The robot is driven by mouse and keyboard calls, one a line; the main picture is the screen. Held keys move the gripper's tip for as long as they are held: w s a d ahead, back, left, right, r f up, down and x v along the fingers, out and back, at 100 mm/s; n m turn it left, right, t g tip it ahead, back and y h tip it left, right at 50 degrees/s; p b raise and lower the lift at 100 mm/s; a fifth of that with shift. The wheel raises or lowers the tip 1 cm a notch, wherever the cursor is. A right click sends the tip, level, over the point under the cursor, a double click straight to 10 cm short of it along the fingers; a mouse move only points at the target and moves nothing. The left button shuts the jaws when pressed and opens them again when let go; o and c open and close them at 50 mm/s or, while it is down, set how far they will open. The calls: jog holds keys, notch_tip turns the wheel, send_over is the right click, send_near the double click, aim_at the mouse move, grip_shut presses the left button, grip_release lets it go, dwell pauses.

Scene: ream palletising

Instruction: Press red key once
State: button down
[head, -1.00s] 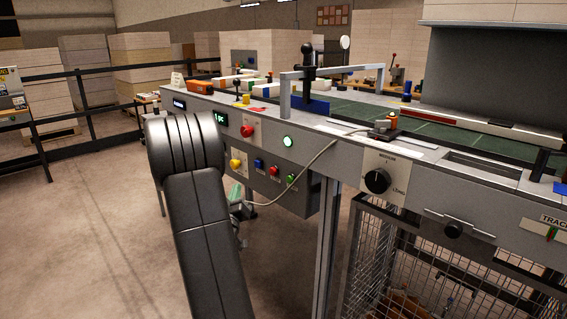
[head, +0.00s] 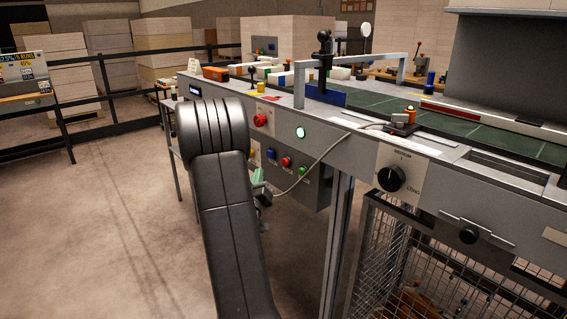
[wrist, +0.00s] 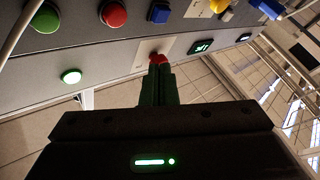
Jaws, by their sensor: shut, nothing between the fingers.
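The red key (head: 286,162) is a round button in a row on the grey machine front, between a blue key (head: 271,154) and a green key (head: 303,170). In the wrist view the red key (wrist: 113,14) shows at the top, left of the blue key. A second, larger red button (head: 260,120) sits on a pale plate apart from that row. My gripper (head: 259,177) is shut and empty in front of the panel. In the wrist view its fingertips (wrist: 160,68) overlap the larger red button (wrist: 158,57); I cannot tell whether they touch it.
A lit green-white button (head: 301,133) sits on the front. A grey cable (head: 322,157) hangs across the panel near the keys. A black rotary knob (head: 391,179) and a wire mesh cage (head: 390,240) are to the right. Open floor (head: 110,220) lies left.

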aim_at(285, 162)
jog(key=w+d, duration=0.4)
jog(key=d, duration=0.1)
jog(key=shift+d, duration=0.25)
jog(key=shift+d+b, duration=0.1)
jog(key=shift+b, duration=0.3)
dwell(1.6)
jog(key=shift+w+d+b, duration=0.2)
jog(key=shift+b, duration=0.1)
jog(key=shift+w+d+b, duration=0.25)
jog(key=shift+d+b, duration=0.1)
jog(key=shift+d, duration=0.05)
dwell(0.6)
dwell(0.4)
jog(key=shift+s+a+b, duration=0.5)
jog(key=shift+a, duration=0.2)
